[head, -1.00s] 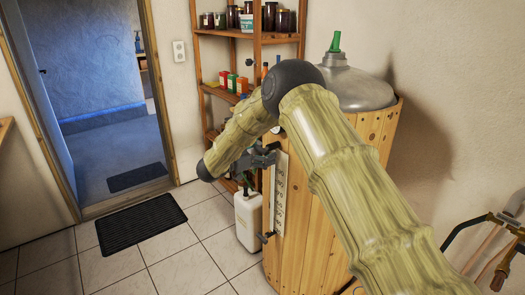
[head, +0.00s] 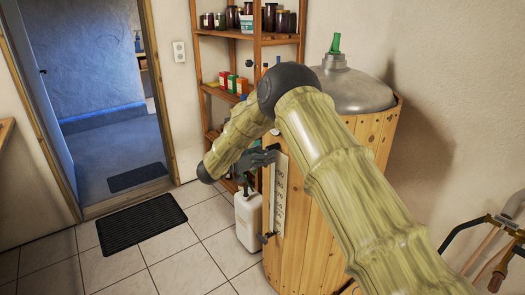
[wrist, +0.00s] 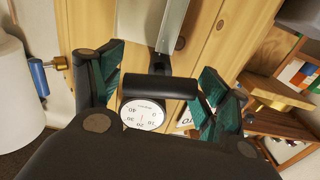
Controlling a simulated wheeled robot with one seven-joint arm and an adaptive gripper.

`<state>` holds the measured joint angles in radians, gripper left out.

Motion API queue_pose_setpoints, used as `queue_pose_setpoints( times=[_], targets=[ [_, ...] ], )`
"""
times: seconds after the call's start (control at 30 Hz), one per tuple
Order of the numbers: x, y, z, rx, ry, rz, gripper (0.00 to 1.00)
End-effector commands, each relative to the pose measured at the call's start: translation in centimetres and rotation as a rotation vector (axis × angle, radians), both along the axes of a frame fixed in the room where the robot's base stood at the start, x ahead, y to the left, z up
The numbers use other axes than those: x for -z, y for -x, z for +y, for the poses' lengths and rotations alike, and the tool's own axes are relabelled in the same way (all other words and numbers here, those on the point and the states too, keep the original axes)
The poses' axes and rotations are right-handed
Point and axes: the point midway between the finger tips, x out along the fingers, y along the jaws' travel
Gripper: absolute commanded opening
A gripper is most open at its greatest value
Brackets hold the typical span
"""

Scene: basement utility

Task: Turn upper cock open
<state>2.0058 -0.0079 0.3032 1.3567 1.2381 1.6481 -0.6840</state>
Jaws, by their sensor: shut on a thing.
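The upper cock's black bar-shaped handle (wrist: 155,87) lies between the green-padded fingers of my gripper (wrist: 158,92) in the wrist view. The gripper is shut on it, with a finger at each end of the bar. In the head view my gripper (head: 266,158) is at the top of the white scale strip (head: 279,200) on the wooden-clad tank (head: 300,240), and it hides the upper cock there. A lower cock (head: 266,237) with a dark handle shows at the strip's bottom end. The upper cock's valve body is mostly hidden.
A round white dial gauge (wrist: 142,113) is close behind the handle. A white canister (head: 248,222) stands on the tiles left of the tank. A wooden shelf (head: 260,38) with jars is behind. Copper pipes (head: 490,250) are at right. The floor at left is open around a black mat (head: 140,225).

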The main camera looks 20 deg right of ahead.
Motion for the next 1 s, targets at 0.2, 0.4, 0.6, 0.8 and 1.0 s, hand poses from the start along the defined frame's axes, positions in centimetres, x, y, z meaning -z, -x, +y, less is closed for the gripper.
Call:
queue_pose_setpoints(
  times=[0.2, 0.4, 0.6, 0.8, 1.0],
  targets=[
    [-0.18, 0.08, 0.03, 0.000, 0.066, 0.182, 0.51],
    [-0.10, 0.09, 0.01, 0.000, 0.131, 0.363, 0.51],
    [-0.08, 0.09, 0.06, 0.000, 0.195, 0.542, 0.51],
    [-0.05, 0.07, 0.03, -0.001, 0.260, 0.720, 0.51],
    [0.05, 0.10, 0.04, -0.001, 0.324, 0.899, 0.51]
  ],
)
